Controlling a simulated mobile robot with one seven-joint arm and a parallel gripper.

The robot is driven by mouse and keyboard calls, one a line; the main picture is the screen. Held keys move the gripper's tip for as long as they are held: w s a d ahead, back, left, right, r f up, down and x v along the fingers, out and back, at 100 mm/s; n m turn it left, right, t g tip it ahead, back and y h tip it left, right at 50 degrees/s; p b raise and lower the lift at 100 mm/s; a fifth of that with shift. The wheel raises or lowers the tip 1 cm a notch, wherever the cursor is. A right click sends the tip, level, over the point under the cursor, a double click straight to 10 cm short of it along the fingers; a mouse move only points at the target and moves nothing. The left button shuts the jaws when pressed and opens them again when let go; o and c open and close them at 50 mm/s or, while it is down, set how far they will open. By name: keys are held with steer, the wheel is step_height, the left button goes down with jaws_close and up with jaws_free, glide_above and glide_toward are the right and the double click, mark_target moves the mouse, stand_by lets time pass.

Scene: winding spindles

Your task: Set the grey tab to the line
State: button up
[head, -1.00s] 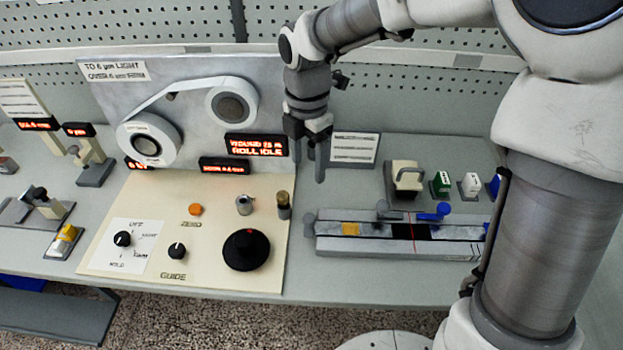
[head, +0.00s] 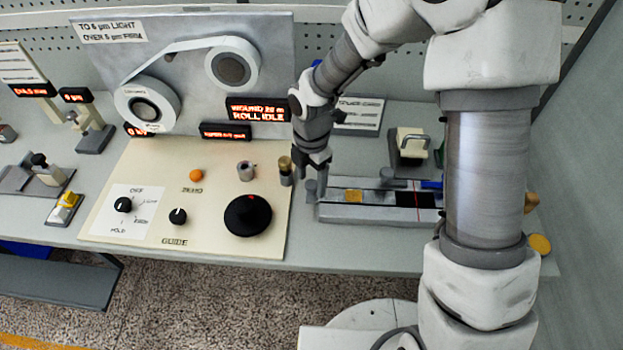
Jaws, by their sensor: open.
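A small grey tab (head: 311,188) stands at the left end of the long grey block (head: 350,213) on the bench. The block carries a yellow patch (head: 354,196) and a black section (head: 409,199) crossed by a thin red line (head: 415,198), well to the right of the tab. My gripper (head: 313,181) points down at the block's left end, open, with its fingers close to the tab. I cannot tell whether they touch it. My arm hides the block's right end.
A brass-topped post (head: 285,170) stands close left of my gripper, on the cream panel with a black knob (head: 247,215). A dark grey lever (head: 392,182) sits behind the block. A cream clamp (head: 410,146) stands farther back.

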steer(key=shift+f, duration=0.1)
jaws_close()
stand_by(0.3)
stand_by(1.1)
